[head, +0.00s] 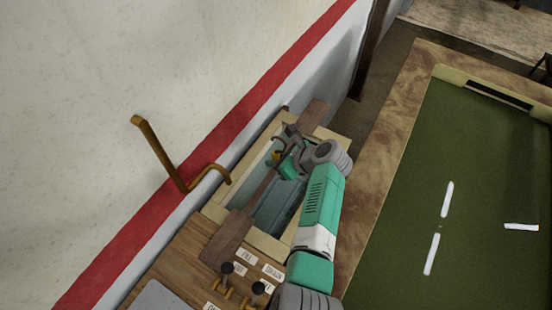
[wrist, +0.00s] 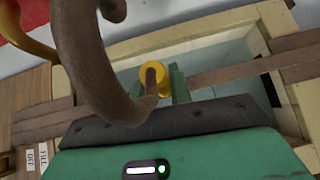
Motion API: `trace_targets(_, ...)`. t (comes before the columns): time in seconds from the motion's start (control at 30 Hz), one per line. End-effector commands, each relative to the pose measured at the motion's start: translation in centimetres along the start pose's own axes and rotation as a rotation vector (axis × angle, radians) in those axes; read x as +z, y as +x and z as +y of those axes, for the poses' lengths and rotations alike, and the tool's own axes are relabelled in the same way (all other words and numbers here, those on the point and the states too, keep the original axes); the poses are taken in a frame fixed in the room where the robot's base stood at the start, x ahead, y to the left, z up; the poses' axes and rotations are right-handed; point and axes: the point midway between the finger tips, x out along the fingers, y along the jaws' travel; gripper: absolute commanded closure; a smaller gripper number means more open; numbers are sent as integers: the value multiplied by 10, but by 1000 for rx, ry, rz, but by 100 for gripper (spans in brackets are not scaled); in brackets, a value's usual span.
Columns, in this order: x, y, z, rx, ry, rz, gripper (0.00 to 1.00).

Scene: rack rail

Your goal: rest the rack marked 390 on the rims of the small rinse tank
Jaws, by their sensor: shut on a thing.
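The small rinse tank (head: 216,209) is a pale-rimmed rectangular basin below my arm. It also shows in the wrist view (wrist: 215,42). A brown wooden rack (head: 226,238) spans it lengthwise, its broad ends over both end rims; in the wrist view its bar (wrist: 255,68) crosses the opening. I cannot tell whether its ends touch the rims. No 390 mark is readable.
A bent brass pipe (head: 160,152) rises beside the tank near the red-striped wall. Dark valve levers (head: 227,268) and labels stand on the wooden counter (head: 185,250) in front. A large green-floored basin (head: 470,180) lies to the right. My forearm covers the tank's right side.

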Motion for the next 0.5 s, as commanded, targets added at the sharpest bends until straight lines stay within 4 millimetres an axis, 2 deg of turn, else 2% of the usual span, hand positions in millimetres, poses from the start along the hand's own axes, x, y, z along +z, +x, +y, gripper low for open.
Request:
trace_targets(0.2,-1,2,-1,-1,-1,-2,100)
trace_targets(0.23,-1,2,-1,-2,-1,-2,78)
trace_targets(0.33,-1,2,-1,-1,-1,-1,58)
trace_targets(0.37,-1,2,0,-1,-1,-1,54)
trace_targets(0.5,-2,2,0,-1,0,-1,54)
